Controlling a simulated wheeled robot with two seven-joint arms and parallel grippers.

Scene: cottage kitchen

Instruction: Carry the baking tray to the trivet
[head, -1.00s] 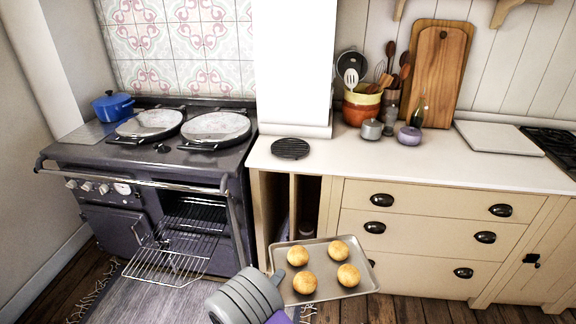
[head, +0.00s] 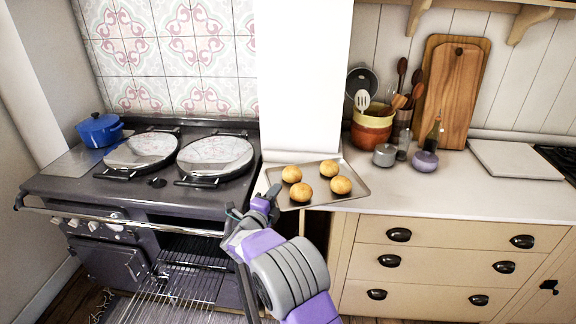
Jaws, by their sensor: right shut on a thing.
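The grey baking tray (head: 322,201) with several golden buns (head: 340,185) on it is level at the counter's left end, in front of the white wall column. My right gripper (head: 267,200) is shut on the tray's left edge. The dark round trivet is hidden from sight, apparently behind or under the tray. I cannot tell whether the tray touches the trivet or hovers above it. My left gripper is out of view.
The dark range cooker (head: 100,195) stands at left, its oven rack (head: 175,285) pulled out. The counter (head: 440,195) is clear at the front.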

